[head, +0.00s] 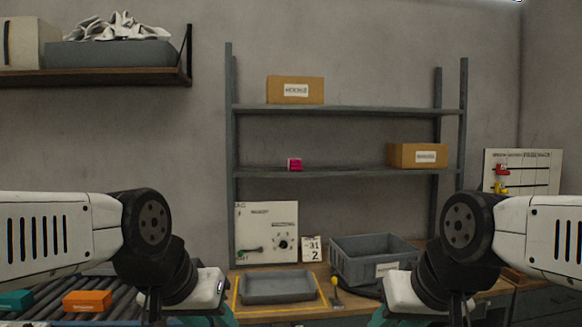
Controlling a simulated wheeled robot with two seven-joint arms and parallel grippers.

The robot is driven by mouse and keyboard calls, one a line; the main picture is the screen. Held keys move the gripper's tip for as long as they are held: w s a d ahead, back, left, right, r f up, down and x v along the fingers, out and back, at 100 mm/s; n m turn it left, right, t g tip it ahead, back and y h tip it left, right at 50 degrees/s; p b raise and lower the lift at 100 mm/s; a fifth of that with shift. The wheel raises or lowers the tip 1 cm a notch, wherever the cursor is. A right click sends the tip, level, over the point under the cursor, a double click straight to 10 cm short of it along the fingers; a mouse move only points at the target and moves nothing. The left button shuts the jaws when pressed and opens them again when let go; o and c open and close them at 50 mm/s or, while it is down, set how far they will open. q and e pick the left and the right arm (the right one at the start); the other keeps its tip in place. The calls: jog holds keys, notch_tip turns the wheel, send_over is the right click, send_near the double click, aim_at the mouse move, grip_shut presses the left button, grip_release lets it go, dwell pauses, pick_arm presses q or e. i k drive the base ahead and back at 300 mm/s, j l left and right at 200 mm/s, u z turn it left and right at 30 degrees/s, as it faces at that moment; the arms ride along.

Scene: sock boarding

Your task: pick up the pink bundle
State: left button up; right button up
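My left arm comes in from the left and my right arm from the right, both low in the picture. Both hands point down, and their fingertips are cut off by the bottom edge. Both are well below the bundle and apart from it. I cannot see whether either gripper is open or holds anything.
Cardboard boxes stand on the top shelf (295,90) and at the middle shelf's right (417,156). Below are a grey tray (278,288), a grey bin (372,260) and a white panel (266,232). An orange block (87,301) lies on rollers at left. The shelf around the bundle is clear.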

aim_at(293, 165)
jog(key=j+z, duration=0.2)
jog(key=j, duration=0.7)
jog(key=u, duration=0.55)
jog(key=i+l+u, duration=0.2)
jog(key=u, duration=0.15)
jog(key=i+l+u, duration=0.2)
jog(key=l+u, duration=0.15)
jog(key=i+l+u, duration=0.1)
jog(key=l+u, duration=0.25)
